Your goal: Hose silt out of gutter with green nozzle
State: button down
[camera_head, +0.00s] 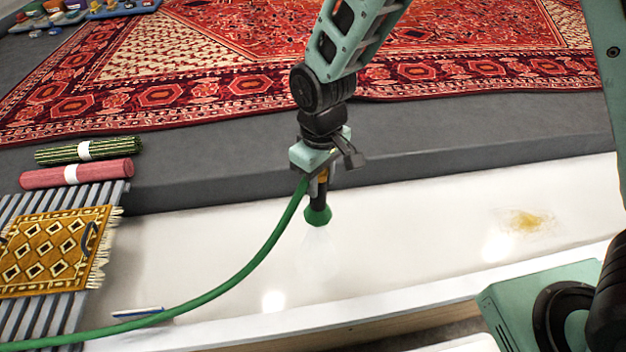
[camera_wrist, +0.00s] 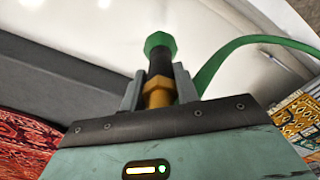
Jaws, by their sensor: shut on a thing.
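The green nozzle (camera_head: 318,214) has a green tip, a black barrel and a brass-coloured collar. My gripper (camera_head: 318,180) is shut on it and holds it tip down above the white gutter (camera_head: 420,215). In the wrist view the nozzle (camera_wrist: 160,62) stands between the two fingers of my gripper (camera_wrist: 158,92). A faint pale spray shows below the tip. A green hose (camera_head: 245,270) runs from the nozzle down to the lower left. A yellow-brown silt patch (camera_head: 527,220) lies on the gutter floor at the right, well away from the nozzle.
A large red patterned rug (camera_head: 200,75) lies on the grey floor behind the gutter. At the left, a small yellow rug (camera_head: 50,250) lies on a grey slatted rack (camera_head: 15,325), near rolled green (camera_head: 90,150) and pink (camera_head: 75,172) rugs. A small blue-and-white item (camera_head: 138,312) lies in front.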

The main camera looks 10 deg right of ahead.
jog(key=shift+r+p, duration=1.95)
jog(key=shift+p, duration=0.2)
jog(key=shift+d+r, duration=0.1)
jog(key=shift+r, duration=0.05)
